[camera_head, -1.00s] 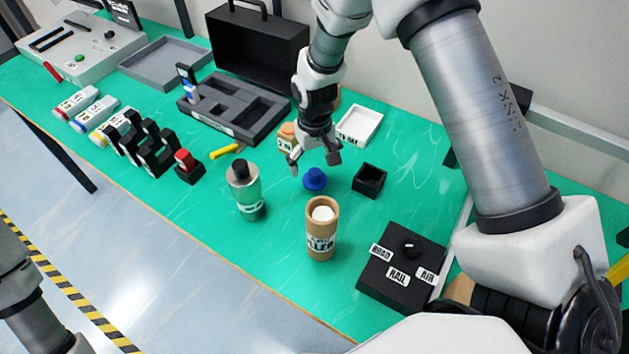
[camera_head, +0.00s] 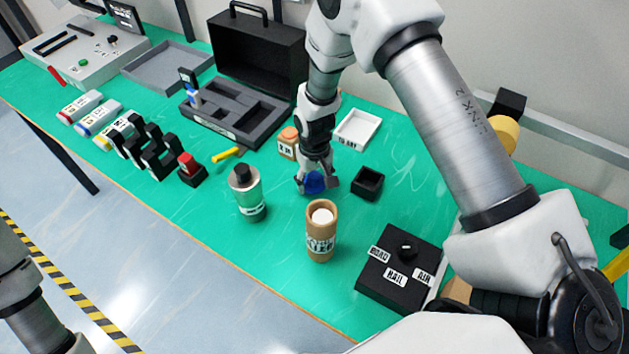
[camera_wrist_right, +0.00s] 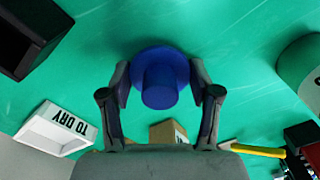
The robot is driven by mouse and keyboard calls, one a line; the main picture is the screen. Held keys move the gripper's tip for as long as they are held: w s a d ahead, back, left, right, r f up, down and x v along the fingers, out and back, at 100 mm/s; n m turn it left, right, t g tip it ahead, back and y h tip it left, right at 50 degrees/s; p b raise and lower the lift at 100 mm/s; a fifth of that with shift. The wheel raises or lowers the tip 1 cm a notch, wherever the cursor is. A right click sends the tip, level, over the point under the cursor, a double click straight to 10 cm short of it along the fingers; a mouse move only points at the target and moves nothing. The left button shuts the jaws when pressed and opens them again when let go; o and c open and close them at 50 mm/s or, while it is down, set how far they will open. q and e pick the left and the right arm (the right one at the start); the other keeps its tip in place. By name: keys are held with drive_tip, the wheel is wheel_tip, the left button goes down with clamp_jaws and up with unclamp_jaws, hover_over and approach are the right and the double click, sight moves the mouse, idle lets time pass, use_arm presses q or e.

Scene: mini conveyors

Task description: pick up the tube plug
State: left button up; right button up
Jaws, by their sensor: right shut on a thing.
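The tube plug (camera_head: 314,183) is a blue, round, stepped piece on the green table, behind the cardboard tube. My right gripper (camera_head: 316,187) is down around it, with one finger on each side. In the right wrist view the plug (camera_wrist_right: 160,80) sits between the fingertips of my right gripper (camera_wrist_right: 160,84), its wide flange beyond its narrower knob. The fingers are shut on it. The plug appears to be still at table level. The cardboard tube (camera_head: 320,240) with a white top stands upright in front. My left gripper is out of view; only part of my left arm shows.
A small black open box (camera_head: 368,183) is close right of the gripper. A black control box (camera_head: 399,265) lies front right. A white tray (camera_head: 357,129) and an orange-topped block (camera_head: 289,142) are behind.

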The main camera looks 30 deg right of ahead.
sight(315, 175)
wheel_tip(315, 175, up, 10)
drive_tip(key=shift+f+b, duration=0.15)
drive_tip(key=shift+b, duration=0.65)
